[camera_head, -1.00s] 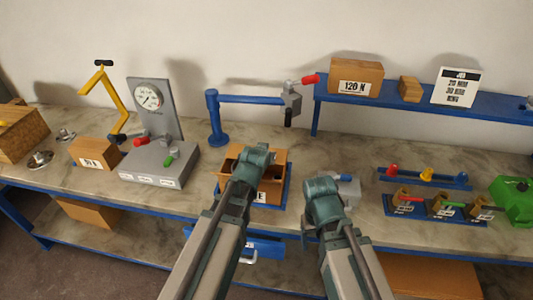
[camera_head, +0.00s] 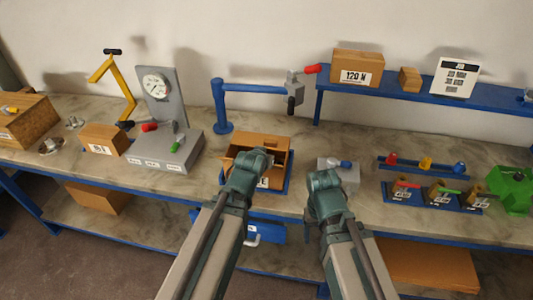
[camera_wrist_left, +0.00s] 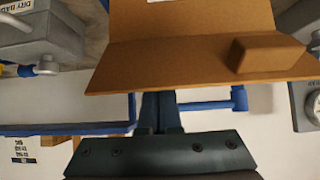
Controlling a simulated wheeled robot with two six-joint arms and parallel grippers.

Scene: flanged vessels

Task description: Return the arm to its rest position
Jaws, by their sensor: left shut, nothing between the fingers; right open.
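My left arm comes in from the lower middle of the head view, and its teal wrist end (camera_head: 245,172) overlaps the open cardboard box (camera_head: 277,146). In the left wrist view the left gripper (camera_wrist_left: 160,97) is shut and empty, its narrow fingers together, with the brown box (camera_wrist_left: 200,55) just beyond them. Whether they touch the box cannot be told. My right gripper (camera_head: 324,182) is over the bench's front edge, just in front of a grey block with a blue knob (camera_head: 350,178). It is open and empty; its fingertips are mostly hidden.
A gauge stand (camera_head: 160,110) and a blue post with an arm (camera_head: 221,110) stand behind. A raised blue shelf (camera_head: 420,95) holds a 120 N box (camera_head: 357,67). Small coloured-handled parts (camera_head: 400,185) and a green case (camera_head: 510,190) are at right. The bench front edge is close.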

